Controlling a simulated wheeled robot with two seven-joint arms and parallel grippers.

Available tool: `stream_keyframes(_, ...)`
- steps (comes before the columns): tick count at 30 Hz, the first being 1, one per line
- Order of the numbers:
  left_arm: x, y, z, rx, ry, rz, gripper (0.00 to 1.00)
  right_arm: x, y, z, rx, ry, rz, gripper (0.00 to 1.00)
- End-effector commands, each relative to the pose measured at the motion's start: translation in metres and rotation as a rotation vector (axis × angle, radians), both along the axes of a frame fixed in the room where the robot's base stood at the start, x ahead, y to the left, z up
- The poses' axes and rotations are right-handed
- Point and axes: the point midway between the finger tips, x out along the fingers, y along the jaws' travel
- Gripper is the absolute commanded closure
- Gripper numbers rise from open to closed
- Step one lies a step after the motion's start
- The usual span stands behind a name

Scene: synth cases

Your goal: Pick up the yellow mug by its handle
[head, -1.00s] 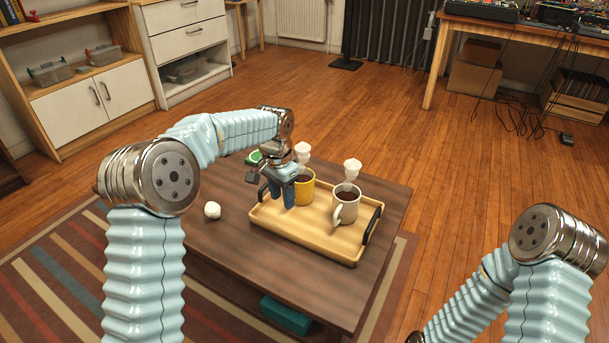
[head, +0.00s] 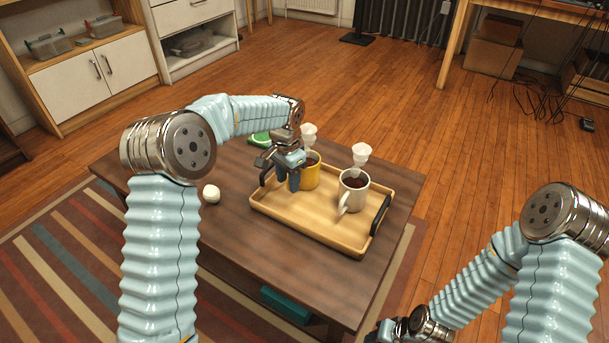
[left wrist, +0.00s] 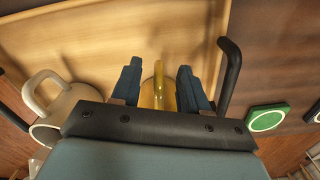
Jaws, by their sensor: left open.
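The yellow mug (head: 312,172), with dark liquid in it, stands upright on a wooden tray (head: 295,225). My left gripper (head: 288,186) is open, pointing down at the mug's left side, and hides part of it. In the left wrist view the mug's yellow handle (left wrist: 158,88) shows edge-on between the two dark blue fingers (left wrist: 158,76), with a gap on each side. The gripper's own body hides most of the mug there. My right gripper (head: 392,328) is partly seen at the bottom edge, away from the table; its jaws are unclear.
A white mug (head: 354,187) stands right of the yellow mug on the tray. Two white cup-like pieces (head: 362,154) are behind the mugs. The tray has black handles (head: 380,215). A white ball (head: 211,193) and a green-topped piece (head: 260,139) lie on the brown table (head: 225,235).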

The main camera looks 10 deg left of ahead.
Motion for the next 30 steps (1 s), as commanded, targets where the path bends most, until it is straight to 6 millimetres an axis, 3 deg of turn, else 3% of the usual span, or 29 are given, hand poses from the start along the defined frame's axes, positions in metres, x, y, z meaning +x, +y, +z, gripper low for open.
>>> stream_keyframes(3,0.000,0.000,-0.022,0.001,0.004,0.000,0.56,0.000,-0.001,-0.003,-0.001,0.000,-0.001,0.57)
stream_keyframes(6,0.001,-0.001,-0.030,0.000,0.001,0.001,0.56,0.000,-0.001,-0.003,-0.001,-0.001,-0.002,0.57)
stream_keyframes(13,0.001,-0.001,-0.032,0.000,0.001,0.001,0.56,0.000,-0.001,-0.003,-0.001,-0.001,-0.003,0.57)
stream_keyframes(14,0.001,-0.001,-0.032,0.000,0.001,0.001,0.57,0.000,-0.001,-0.003,-0.001,-0.001,-0.003,0.57)
stream_keyframes(22,0.001,-0.001,-0.032,0.000,0.001,0.000,0.99,0.000,-0.001,-0.003,-0.001,-0.001,-0.002,0.57)
stream_keyframes(30,0.001,-0.001,-0.031,-0.001,-0.002,0.000,1.00,0.000,-0.001,-0.003,-0.001,0.000,-0.001,0.57)
